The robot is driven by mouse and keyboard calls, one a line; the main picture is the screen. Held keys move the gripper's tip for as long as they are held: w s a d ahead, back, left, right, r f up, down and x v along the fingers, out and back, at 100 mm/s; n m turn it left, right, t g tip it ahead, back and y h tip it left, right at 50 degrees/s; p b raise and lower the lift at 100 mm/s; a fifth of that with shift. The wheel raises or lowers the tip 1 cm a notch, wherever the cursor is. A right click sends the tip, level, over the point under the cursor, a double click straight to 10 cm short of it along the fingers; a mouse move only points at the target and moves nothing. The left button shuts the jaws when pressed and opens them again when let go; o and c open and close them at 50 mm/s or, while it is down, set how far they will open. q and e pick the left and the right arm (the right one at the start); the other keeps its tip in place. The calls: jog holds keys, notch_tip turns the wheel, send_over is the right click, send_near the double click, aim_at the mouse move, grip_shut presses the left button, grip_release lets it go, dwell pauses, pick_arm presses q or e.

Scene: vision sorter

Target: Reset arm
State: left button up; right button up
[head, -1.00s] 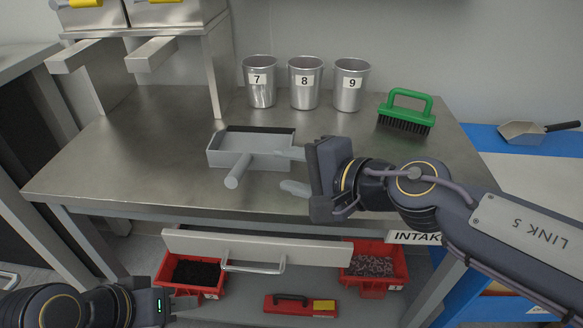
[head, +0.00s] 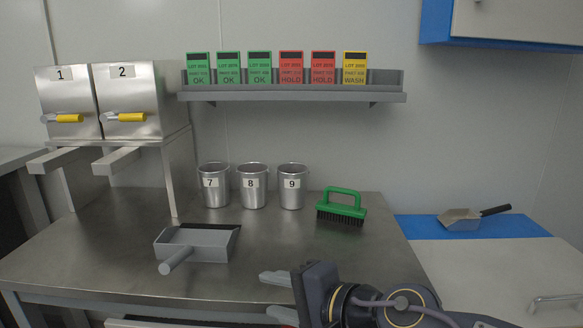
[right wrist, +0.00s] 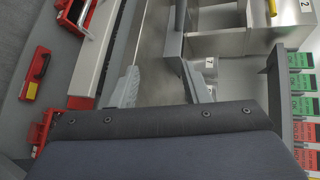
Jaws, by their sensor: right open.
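My right gripper (head: 272,295) is open and empty, its two grey fingers pointing left, near the front edge of the steel table (head: 110,262) in the head view. Its two fingers also show spread apart in the right wrist view (right wrist: 160,88). A grey scoop (head: 205,238) lies on the table to the left of the gripper, apart from it, its handle pointing toward the front. My left gripper is in neither view.
Steel cups labelled 7 (head: 214,188), 8 (head: 252,188) and 9 (head: 292,188) stand behind. A green-handled brush (head: 341,207) sits to their right. Dispensers (head: 130,100) stand at left. A shelf (head: 295,97) holds coloured lot cards. The table between scoop and brush is clear.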

jog(key=w+d+f+m+t+h, duration=0.1)
jog(key=d+m+t+h, duration=0.3)
jog(key=d+m, duration=1.1)
jog(key=d+f+m+t+h, duration=0.1)
jog(key=d+m+h, duration=0.6)
jog(key=m, duration=1.3)
jog(key=s+d+f+m+g, duration=0.4)
jog(key=s+d+f+m, duration=0.4)
jog(key=m, duration=0.9)
jog(key=s+a+f+m+g+y, duration=0.4)
jog(key=s+a+f+m, duration=0.25)
jog(key=s+m, duration=0.5)
pick_arm(q)
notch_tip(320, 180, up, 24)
jog(key=p, duration=2.4)
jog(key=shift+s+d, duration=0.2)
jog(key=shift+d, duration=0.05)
pick_arm(e)
notch_tip(320, 180, up, 25)
jog(key=w, duration=0.2)
jog(key=shift+w+a+f+m, duration=0.15)
jog(key=shift+a+f+m, duration=0.05)
jog(key=shift+m, duration=0.25)
